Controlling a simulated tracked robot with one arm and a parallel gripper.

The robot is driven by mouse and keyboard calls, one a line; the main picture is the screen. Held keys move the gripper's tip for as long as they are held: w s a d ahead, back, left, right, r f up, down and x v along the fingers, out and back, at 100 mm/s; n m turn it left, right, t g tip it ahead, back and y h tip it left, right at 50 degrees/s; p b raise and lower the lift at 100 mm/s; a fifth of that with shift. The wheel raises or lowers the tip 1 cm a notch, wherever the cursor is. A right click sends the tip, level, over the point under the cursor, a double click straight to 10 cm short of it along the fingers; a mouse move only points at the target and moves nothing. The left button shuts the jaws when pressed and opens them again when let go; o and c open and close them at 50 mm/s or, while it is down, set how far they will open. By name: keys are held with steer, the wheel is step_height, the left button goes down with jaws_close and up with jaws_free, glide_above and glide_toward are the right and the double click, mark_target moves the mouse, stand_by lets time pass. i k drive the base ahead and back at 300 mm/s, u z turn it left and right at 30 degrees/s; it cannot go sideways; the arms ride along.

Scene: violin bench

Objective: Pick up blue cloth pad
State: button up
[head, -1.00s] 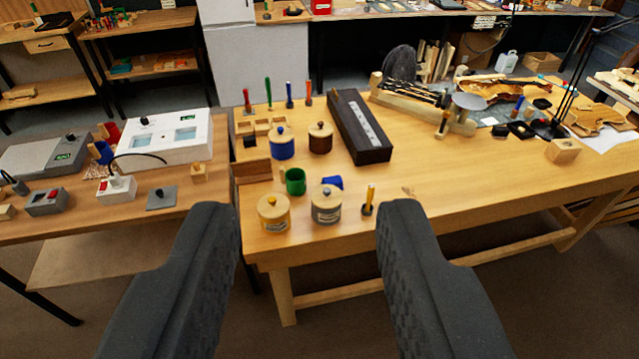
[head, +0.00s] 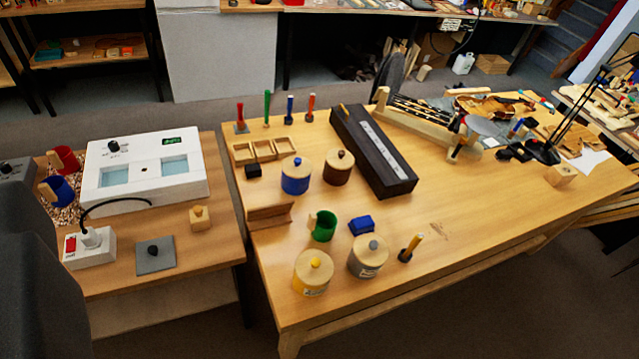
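The blue pad (head: 361,225) is a small, blocky blue thing on the wooden bench. It lies right of the green mug and behind the grey-labelled lidded pot. Nothing covers it. One dark finger of my gripper (head: 42,275) shows large at the left edge of the head view; the other finger is outside the picture. My gripper is spread wide and holds nothing that I can see. The pad is well ahead of the finger and apart from it.
Close around the pad stand the green mug (head: 323,226), the grey-labelled pot (head: 367,256), a yellow-labelled pot (head: 312,272) and an upright wooden-handled tool (head: 410,247). A long dark case (head: 372,150) lies behind. The bench right of the tool is clear.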

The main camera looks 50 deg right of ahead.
mark_target(365, 225)
steer(key=z, duration=0.35)
steer(key=i, duration=1.1)
steer(key=z, duration=0.85)
